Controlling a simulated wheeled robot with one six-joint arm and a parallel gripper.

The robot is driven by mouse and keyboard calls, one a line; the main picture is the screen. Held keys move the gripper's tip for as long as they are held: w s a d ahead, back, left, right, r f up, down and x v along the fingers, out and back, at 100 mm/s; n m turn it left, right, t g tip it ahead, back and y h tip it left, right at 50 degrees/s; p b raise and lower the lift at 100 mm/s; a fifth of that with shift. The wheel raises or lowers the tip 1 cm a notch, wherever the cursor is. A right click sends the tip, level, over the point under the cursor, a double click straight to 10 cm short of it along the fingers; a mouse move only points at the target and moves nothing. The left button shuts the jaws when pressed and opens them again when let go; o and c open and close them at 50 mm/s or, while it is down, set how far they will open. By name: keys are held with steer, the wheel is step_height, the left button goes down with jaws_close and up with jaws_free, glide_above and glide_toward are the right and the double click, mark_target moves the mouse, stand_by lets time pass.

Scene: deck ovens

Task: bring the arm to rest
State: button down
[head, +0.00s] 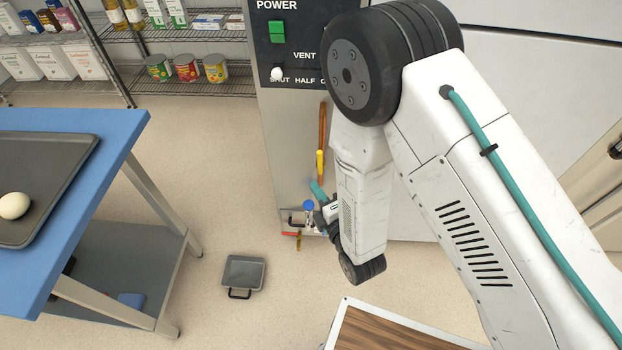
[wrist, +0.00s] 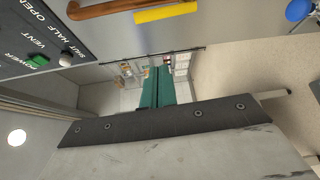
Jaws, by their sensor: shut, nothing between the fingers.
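My arm reaches in from the right of the head view and bends down in front of the oven. My gripper (head: 317,190) is partly hidden behind my own forearm there, with its teal fingers low before the oven front. The wrist view shows the two teal fingers (wrist: 156,72) side by side and shut, with nothing between them. The oven's control panel (head: 292,55) carries a green power switch (head: 277,31) and a white vent knob (head: 277,74) by the word SHUT. I cannot tell whether the gripper touches the oven.
A copper-coloured pipe with a yellow sleeve (head: 320,165) and a blue knob (head: 309,204) are close to my gripper. A blue table (head: 118,130) with a dark tray stands left. A grey pan (head: 243,272) lies on the floor. A wood-topped surface (head: 385,332) is at the bottom.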

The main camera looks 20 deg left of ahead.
steer(key=shift+s+d, duration=0.25)
steer(key=shift+d, duration=0.05)
steer(key=s+d+f+m+g+h, duration=0.2)
steer(key=d+f+m+g+h, duration=0.5)
steer(key=f+m+h, duration=0.15)
steer(key=s+d+r+m+g+h, duration=0.1)
steer(key=d+r+m+g+h, duration=0.15)
steer(key=d+r+m, duration=0.55)
steer(key=s+d+r+m+g+h, duration=0.2)
steer(key=d+r+m+g, duration=0.15)
steer(key=d+r, duration=0.9)
steer(key=s+d+r+m+t, duration=0.1)
steer(key=s+d+r+m, duration=0.2)
steer(key=r, duration=0.4)
steer(key=s+d+r+m+t, duration=0.1)
steer(key=s+d+r+m, duration=0.1)
steer(key=s+d+r, duration=0.2)
steer(key=s+d+r+m, duration=0.3)
steer(key=d+r, duration=0.4)
steer(key=r, duration=0.5)
steer(key=shift+s+d+m+t, duration=0.2)
steer(key=shift+m+t, duration=0.1)
steer(key=shift+t, duration=0.1)
